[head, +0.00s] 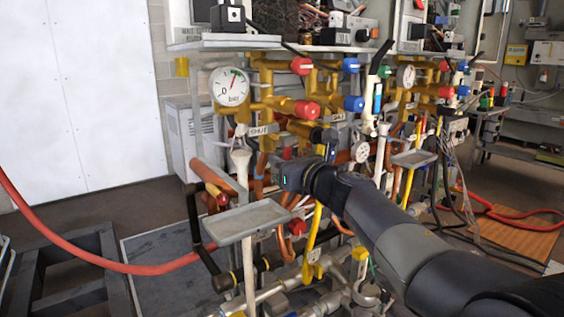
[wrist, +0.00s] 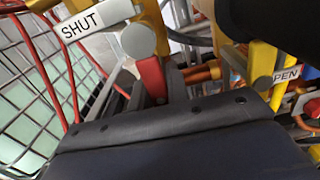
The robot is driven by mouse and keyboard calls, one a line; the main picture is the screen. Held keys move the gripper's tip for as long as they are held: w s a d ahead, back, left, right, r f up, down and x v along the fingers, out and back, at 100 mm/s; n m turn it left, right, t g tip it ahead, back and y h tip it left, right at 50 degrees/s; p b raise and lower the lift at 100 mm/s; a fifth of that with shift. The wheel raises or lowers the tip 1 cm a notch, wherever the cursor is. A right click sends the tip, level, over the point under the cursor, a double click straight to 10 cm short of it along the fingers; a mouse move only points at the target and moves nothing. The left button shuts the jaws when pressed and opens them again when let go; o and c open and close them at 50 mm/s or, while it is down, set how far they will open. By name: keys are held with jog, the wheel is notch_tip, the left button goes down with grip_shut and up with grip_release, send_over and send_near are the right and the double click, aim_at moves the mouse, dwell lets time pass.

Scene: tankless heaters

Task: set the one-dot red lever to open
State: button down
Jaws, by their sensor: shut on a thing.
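The red lever (wrist: 152,80) hangs below a grey round pivot (wrist: 138,40) in the wrist view, beside the white SHUT label (wrist: 82,22). Its lower end runs down behind the dark body of my gripper. I cannot see any dots on it. A second label, partly cut off and reading "PEN" (wrist: 287,74), is to the right. In the head view my gripper (head: 281,172) is at the pipework, just below the SHUT label (head: 262,130). It is shut on the red lever; its fingertips are mostly hidden, and the lever is not clearly visible in the head view.
A pressure gauge (head: 229,86) and red knobs (head: 307,109) sit above my gripper. A grey tray (head: 245,221) stands below and left of it. Yellow and copper pipes crowd around. A red hose (head: 90,250) crosses the left side.

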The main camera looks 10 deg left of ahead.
jog(key=c, duration=1.4)
grip_release()
jog(key=shift+o, duration=0.2)
jog(key=v, duration=1)
jog(key=shift+s+d, duration=0.25)
jog(key=shift+s, duration=0.05)
jog(key=x, duration=1)
jog(key=shift+w+a, duration=0.3)
